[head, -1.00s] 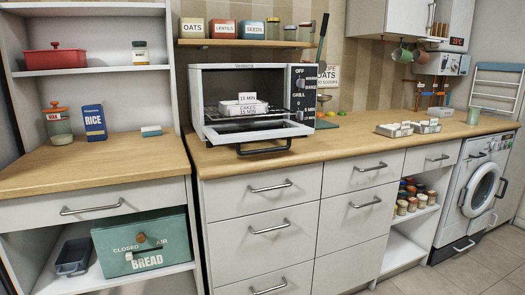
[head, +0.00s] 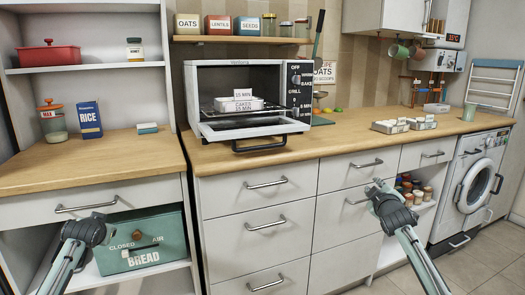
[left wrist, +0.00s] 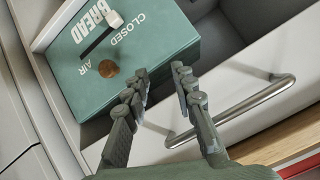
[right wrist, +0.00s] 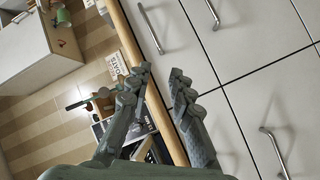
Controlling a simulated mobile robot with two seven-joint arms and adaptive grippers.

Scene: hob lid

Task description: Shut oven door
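The oven (head: 243,68) stands on the counter, white with a black knob panel (head: 299,92) on its right. Its door (head: 225,130) is open, folded down roughly flat toward me, with a dark handle (head: 260,146) at its front edge. A tray (head: 238,104) with labels reading cakes and 15 min sits inside. My left gripper (head: 100,222) is open and empty, low in front of the bread bin; the left wrist view shows its parted fingers (left wrist: 158,82). My right gripper (head: 378,188) is open and empty in front of the drawers, right of the oven; the right wrist view shows it too (right wrist: 160,75).
A green bread bin (head: 145,243) sits on the lower left shelf. Drawer handles (head: 268,184) stick out below the counter (head: 340,142). Two trays (head: 390,126) lie farther right on the counter. A shelf of tins (head: 245,40) hangs above the oven.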

